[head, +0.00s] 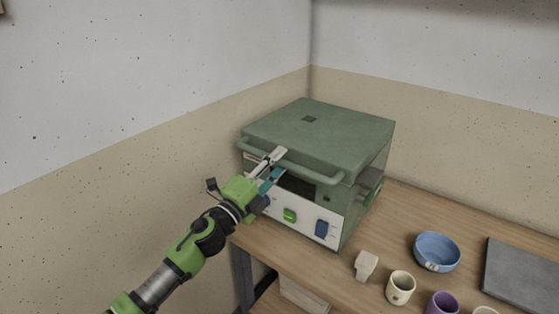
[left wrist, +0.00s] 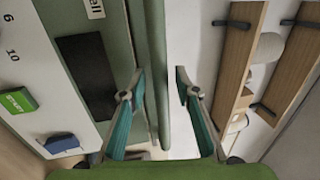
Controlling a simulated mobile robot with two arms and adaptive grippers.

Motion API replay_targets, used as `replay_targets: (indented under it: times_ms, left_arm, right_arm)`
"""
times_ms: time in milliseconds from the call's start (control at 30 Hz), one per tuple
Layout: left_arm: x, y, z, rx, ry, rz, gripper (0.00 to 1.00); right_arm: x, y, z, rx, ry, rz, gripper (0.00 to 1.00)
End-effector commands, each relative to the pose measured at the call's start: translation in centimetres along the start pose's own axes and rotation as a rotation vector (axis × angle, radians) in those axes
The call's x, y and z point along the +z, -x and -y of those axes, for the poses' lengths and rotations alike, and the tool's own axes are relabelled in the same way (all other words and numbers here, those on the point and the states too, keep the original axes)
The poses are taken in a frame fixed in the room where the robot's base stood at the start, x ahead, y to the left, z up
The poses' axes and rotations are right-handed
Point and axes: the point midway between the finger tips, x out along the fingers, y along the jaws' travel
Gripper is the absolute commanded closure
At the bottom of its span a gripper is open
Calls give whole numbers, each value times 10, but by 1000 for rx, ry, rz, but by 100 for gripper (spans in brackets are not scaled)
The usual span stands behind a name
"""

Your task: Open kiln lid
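The green kiln (head: 340,215) stands on the wooden table near the wall corner. Its flat lid (head: 325,130) is down on the body. A green bar handle (head: 325,178) runs along the lid's front edge. My left gripper (head: 278,162) is at the left part of the handle, with its fingers spread. In the left wrist view, the handle bar (left wrist: 156,60) passes between the open fingers of the left gripper (left wrist: 160,84), nearer to the left finger. I cannot tell whether that finger touches it. The right gripper is not in view.
The kiln's white front panel has a green button (head: 289,215) and a blue switch (head: 322,228). On the table (head: 400,215) to the right are a white block (head: 365,266), cups (head: 400,288), a blue bowl (head: 437,250) and a grey slab (head: 522,275). Wall shelves (left wrist: 240,50) show in the left wrist view.

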Motion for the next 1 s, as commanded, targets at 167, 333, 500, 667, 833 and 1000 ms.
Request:
replay_targets:
  times_ms: [167, 333, 500, 667, 833, 1000]
  left_arm:
    - [-1, -7, 0, 1, 1, -1, 71]
    - [0, -7, 0, 1, 1, -1, 71]
    - [0, -6, 0, 1, 1, -1, 100]
    - [0, -6, 0, 1, 1, -1, 100]
    - [0, -8, 8, 0, 0, -1, 100]
    - [0, -13, 25, -3, 0, 0, 100]
  right_arm:
    - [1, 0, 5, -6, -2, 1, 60]
    - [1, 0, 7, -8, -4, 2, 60]
    - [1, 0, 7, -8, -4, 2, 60]
    - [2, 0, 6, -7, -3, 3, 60]
    - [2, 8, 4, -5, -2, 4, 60]
    - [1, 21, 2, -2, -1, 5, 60]
